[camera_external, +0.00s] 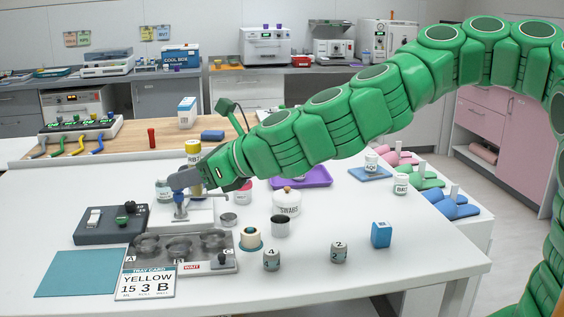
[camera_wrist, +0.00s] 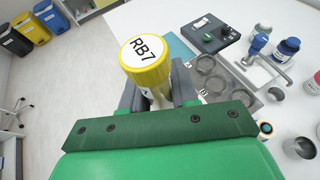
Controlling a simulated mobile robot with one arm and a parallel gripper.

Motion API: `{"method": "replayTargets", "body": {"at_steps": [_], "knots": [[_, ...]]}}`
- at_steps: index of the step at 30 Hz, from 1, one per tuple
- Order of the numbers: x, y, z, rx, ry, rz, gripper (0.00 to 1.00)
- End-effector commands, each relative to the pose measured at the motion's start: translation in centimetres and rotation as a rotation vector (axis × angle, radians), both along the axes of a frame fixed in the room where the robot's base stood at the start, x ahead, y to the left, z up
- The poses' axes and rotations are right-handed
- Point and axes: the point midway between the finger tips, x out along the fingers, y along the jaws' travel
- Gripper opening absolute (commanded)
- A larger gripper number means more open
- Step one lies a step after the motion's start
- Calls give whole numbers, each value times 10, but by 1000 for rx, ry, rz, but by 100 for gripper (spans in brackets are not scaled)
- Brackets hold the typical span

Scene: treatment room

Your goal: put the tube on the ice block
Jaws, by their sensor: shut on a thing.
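My gripper (camera_wrist: 159,98) is shut on a yellow-capped tube (camera_wrist: 147,60) marked RB7, with its cap standing above the jaws in the wrist view. In the external view the yellow-capped tube (camera_external: 193,147) is at the end of my arm, above the white table, and my gripper (camera_external: 203,178) partly hides its lower part. I cannot tell for sure which thing is the ice block.
A blue-topped stand (camera_external: 181,200) is close to my gripper. In front are a tray with wells (camera_external: 205,262), a tray card (camera_external: 147,282) reading YELLOW 15 3 B, and a teal mat (camera_external: 80,274). Jars and cups crowd the middle.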

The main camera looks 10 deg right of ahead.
Motion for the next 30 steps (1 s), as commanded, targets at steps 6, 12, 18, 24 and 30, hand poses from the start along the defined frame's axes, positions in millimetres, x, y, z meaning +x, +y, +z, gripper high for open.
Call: {"method": "replayTargets", "body": {"at_steps": [6,12,18,24,30], "knots": [[16,-13,-4,0,2,11,0],[37,-31,-9,0,2,34,0],[59,-54,-13,1,1,61,0],[79,-79,-18,0,0,88,0],[97,-106,-21,0,0,114,0]]}}
